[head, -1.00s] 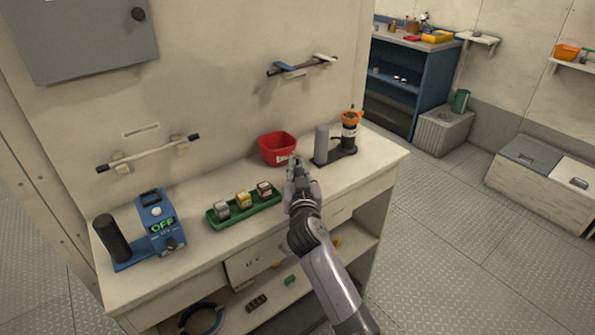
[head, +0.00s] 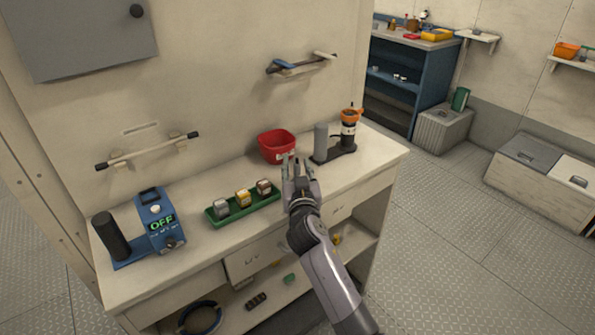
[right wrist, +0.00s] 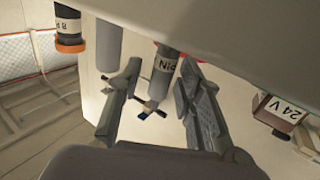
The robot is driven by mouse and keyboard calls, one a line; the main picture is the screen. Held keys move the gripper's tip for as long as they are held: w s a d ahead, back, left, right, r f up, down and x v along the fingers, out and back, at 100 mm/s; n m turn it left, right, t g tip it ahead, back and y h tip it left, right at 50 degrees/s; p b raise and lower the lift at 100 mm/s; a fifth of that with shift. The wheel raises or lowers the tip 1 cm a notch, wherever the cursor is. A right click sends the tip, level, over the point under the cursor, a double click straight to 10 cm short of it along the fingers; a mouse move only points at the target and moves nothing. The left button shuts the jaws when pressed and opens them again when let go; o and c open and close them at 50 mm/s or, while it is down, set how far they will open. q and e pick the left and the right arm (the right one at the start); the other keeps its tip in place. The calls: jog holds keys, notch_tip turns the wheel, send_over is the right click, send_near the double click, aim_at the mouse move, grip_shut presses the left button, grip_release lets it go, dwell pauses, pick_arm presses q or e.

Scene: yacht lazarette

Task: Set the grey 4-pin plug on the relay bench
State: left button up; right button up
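My right gripper (head: 298,165) is over the bench's front part. Its fingers are spread on either side of the plug, with gaps visible in the right wrist view (right wrist: 158,98). In the head view the fingers mostly hide the plug. My left gripper is not in view.
A green tray (head: 266,205) with small relay blocks lies left of my gripper. A grey post (head: 321,142) and an orange-topped jar (head: 349,130) stand to the right. A blue device reading OFF (head: 160,228) is at the left end. The bench's right corner is clear.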

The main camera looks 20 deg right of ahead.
jog(key=shift+r, duration=0.2)
jog(key=s+a+b, duration=0.1)
jog(key=s+a, duration=0.1)
jog(key=s, duration=0.9)
jog(key=shift+s+a, duration=0.15)
jog(key=shift+s, duration=0.25)
